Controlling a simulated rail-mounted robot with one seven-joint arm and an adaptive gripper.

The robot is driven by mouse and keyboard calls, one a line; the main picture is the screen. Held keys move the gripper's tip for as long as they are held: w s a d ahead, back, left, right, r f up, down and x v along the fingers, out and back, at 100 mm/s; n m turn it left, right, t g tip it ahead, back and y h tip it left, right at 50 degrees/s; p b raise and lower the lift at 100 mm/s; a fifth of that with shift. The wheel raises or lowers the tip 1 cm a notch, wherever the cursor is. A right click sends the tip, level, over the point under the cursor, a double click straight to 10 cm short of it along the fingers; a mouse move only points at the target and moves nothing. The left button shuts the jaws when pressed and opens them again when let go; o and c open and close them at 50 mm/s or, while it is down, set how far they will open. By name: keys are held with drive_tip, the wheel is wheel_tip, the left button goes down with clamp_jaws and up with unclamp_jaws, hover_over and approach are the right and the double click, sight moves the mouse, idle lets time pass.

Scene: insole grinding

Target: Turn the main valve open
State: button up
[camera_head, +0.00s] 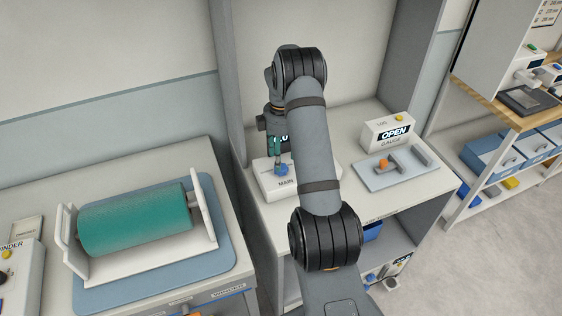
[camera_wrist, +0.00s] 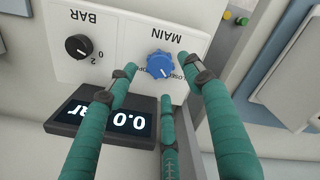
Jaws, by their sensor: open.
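The main valve is a blue ribbed knob (camera_wrist: 160,65) on a white box (camera_wrist: 110,30) marked MAIN. Part of a word like "CLOSED" shows beside the knob; which way the knob points is unclear. My gripper (camera_head: 277,158) has teal fingers and hangs over the knob. In the wrist view my gripper (camera_wrist: 157,75) is open, its fingertips spread near the knob's edges. I cannot tell if they touch it. The knob is not gripped.
A black BAR dial (camera_wrist: 79,47) sits beside the knob on the same box. A dark display (camera_wrist: 110,120) reads 0.0 bar. A green roller (camera_head: 135,217) lies on the left bench.

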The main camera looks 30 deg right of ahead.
drive_tip(key=shift+f+p, duration=0.45)
drive_tip(key=shift+f, duration=1.7)
drive_tip(key=shift+c, duration=0.2)
drive_tip(key=c, duration=1.1)
